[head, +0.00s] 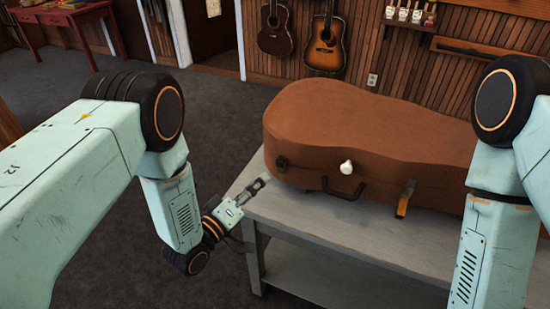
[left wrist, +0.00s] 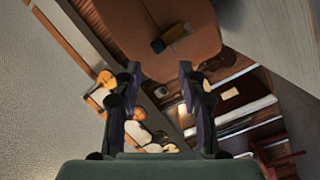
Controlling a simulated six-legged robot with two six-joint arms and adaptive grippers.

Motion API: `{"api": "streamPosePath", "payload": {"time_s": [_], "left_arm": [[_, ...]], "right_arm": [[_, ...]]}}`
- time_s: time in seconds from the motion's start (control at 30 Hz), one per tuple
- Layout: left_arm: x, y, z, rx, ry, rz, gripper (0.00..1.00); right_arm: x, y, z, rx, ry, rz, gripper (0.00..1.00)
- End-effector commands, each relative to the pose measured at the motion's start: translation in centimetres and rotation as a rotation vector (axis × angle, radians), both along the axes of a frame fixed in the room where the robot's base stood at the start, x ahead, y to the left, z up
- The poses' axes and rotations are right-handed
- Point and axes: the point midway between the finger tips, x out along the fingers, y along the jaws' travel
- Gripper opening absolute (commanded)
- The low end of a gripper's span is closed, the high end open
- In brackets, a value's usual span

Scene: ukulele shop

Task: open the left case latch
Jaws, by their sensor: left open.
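A brown guitar case (head: 345,125) lies on a grey bench (head: 300,215). The left case latch (head: 281,163) is a small dark fitting at the left end of its front side; its exact position is too small to tell. My left gripper (head: 260,183) is just left of and below this latch, over the bench corner, apart from the case. In the left wrist view the gripper (left wrist: 158,82) is open, with nothing between its fingers. Beyond it are the case (left wrist: 195,20) and a dark and brass latch (left wrist: 173,38). My right gripper is out of view.
A black handle (head: 343,192) and a white knob (head: 347,168) are on the case front. A brass right latch (head: 404,200) juts out farther right. Guitars (head: 325,45) hang on the back wall. The floor left of the bench is clear.

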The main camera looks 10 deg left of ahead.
Motion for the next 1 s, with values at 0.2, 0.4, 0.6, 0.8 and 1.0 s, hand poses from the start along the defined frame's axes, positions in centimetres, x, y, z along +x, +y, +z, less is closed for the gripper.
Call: {"api": "streamPosePath", "payload": {"time_s": [0.2, 0.4, 0.6, 0.8, 1.0], "left_arm": [[2.3, -1.8, 0.2, -0.007, -0.009, -0.012, 0.41], [5.0, -3.4, 0.1, -0.006, -0.007, -0.011, 0.41], [6.5, -4.1, 0.0, -0.005, -0.004, -0.009, 0.41], [6.8, -4.2, 0.0, -0.005, -0.002, -0.006, 0.41], [6.8, -4.1, 0.0, -0.004, -0.003, -0.006, 0.35]], "right_arm": [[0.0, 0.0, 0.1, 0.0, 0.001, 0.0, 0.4], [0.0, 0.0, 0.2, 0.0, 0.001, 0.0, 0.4], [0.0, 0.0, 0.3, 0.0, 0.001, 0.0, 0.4], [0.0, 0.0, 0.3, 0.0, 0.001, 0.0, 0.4], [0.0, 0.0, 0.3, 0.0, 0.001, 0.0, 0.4]]}}
